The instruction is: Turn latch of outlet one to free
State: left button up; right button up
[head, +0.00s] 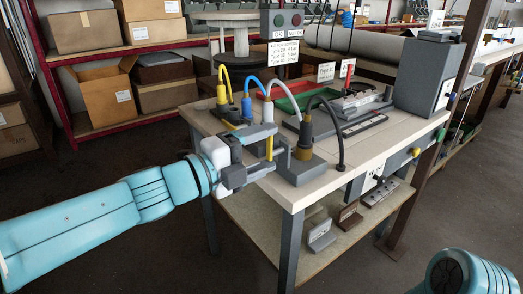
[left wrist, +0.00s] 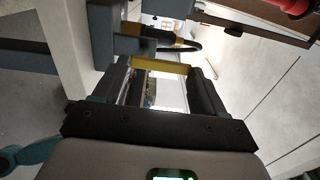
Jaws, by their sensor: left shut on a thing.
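My left gripper (head: 265,152) reaches in from the left to the near left edge of the work table (head: 345,165). Its jaws are shut on a narrow yellow bar (head: 270,146), which looks like a latch handle. In the left wrist view the yellow bar (left wrist: 160,67) lies across between the two fingertips. A grey block with a brass-coloured fitting (head: 303,152) and a dark hose stands just right of the jaws. I cannot read which outlet is number one. My right gripper is not in view; only part of my teal right arm shows at lower right.
Yellow, blue and white hoses (head: 247,88) arch up behind the gripper. A green tray (head: 290,100), a red tray (head: 312,86) and a grey box (head: 424,75) stand farther back on the table. A lower shelf (head: 300,225) holds metal pieces. Floor at front is clear.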

pick_arm(q)
jog(key=o, duration=1)
jog(key=shift+o, duration=0.2)
jog(key=p+v, duration=0.3)
jog(key=v, duration=1.3)
jog(key=shift+s+a, duration=0.1)
jog(key=shift+a, duration=0.05)
